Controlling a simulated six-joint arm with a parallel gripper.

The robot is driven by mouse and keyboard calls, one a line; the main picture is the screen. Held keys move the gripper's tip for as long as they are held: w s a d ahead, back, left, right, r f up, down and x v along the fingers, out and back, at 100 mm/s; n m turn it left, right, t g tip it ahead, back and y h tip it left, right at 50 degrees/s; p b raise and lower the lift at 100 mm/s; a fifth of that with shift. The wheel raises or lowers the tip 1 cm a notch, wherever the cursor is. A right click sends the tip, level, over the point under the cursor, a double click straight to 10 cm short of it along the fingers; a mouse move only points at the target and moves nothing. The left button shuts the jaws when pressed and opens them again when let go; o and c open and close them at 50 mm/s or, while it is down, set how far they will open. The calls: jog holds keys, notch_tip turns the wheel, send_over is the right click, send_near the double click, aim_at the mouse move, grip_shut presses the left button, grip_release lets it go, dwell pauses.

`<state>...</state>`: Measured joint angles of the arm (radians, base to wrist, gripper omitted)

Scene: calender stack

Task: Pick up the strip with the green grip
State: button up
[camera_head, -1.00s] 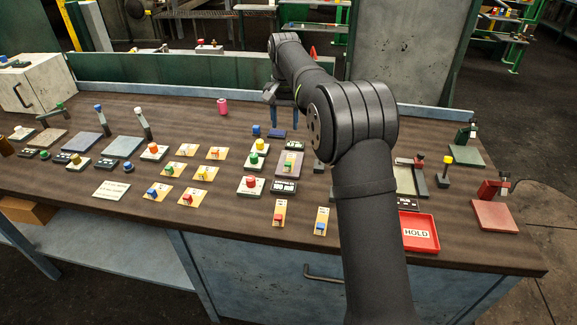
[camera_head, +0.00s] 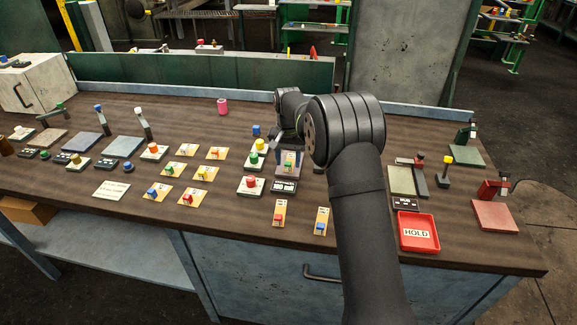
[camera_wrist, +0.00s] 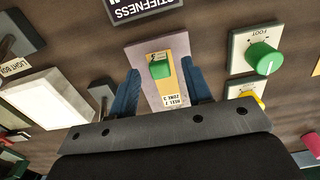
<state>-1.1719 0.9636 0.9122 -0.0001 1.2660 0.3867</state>
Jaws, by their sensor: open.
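The strip with the green grip (camera_wrist: 160,69) lies on a mauve-grey plate (camera_wrist: 136,55) in the wrist view. The strip is tan, with a small printed label at its near end. My gripper (camera_wrist: 161,88) is open, with one blue finger on each side of the strip. A gap shows between the fingers and the green grip. I cannot tell how high the fingertips are above the plate. In the head view, my gripper (camera_head: 290,162) is over the same plate and partly hides the strip.
A dark stiffness display (camera_wrist: 147,8) stands just beyond the plate. A green foot dial (camera_wrist: 264,58) is to the right, and a white light box (camera_wrist: 48,98) to the left. In the head view, other tan strips (camera_head: 279,213) and a red HOLD tray (camera_head: 418,246) are nearer the front edge.

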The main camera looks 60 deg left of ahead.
jog(key=shift+f, duration=0.85)
grip_shut()
jog(key=shift+r, duration=0.2)
